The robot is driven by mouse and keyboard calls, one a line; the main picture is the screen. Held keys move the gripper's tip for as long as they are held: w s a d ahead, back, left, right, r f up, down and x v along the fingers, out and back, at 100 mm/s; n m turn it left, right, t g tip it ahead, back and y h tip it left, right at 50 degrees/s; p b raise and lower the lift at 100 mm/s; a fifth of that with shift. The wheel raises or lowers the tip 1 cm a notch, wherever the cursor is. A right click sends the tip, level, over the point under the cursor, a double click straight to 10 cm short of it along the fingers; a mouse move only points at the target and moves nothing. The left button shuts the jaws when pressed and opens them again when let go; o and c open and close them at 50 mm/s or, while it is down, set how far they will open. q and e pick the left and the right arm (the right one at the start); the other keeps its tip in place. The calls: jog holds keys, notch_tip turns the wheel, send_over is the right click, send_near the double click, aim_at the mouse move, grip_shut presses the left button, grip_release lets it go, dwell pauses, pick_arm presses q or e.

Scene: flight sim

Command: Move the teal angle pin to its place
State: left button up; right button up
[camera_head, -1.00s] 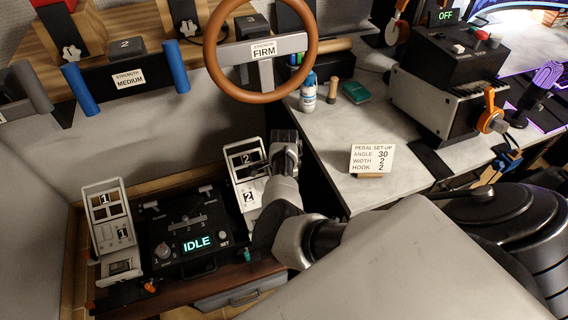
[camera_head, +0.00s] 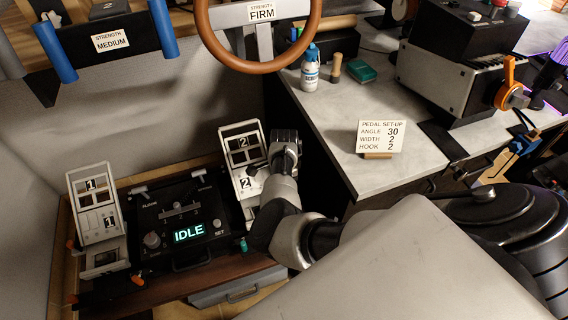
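A small teal pin (camera_head: 243,244) shows at the lower front of the right pedal unit (camera_head: 240,150), which is marked 2, just right of the black control box. My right gripper (camera_head: 285,140) is beside that pedal unit, above and to the right of the teal pin. My wrist hides part of the pedal's base. The finger opening is too dark and small to read. My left gripper is out of view.
The control box (camera_head: 185,215) reads IDLE. A left pedal unit (camera_head: 95,200) is marked 1, with an orange pin (camera_head: 137,281) nearby. A card (camera_head: 381,137) on the desk reads angle 30, width 2, hook 2. A steering wheel (camera_head: 205,30) overhangs the pedals.

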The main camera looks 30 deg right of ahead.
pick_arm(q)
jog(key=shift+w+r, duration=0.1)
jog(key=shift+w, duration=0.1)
pick_arm(e)
grip_shut()
dwell(0.3)
notch_tip(320, 180, up, 3)
jog(key=p, duration=0.3)
jog(key=shift+f, duration=0.2)
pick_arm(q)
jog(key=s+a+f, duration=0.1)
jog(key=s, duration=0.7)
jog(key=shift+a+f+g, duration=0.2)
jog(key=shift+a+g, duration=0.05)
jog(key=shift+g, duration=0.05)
pick_arm(e)
jog(key=shift+w, duration=0.1)
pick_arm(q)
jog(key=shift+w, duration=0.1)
pick_arm(e)
jog(key=shift+r, duration=0.1)
jog(key=shift+c, duration=1.7)
grip_release()
jog(key=o, duration=0.3)
jog(key=shift+o, duration=0.2)
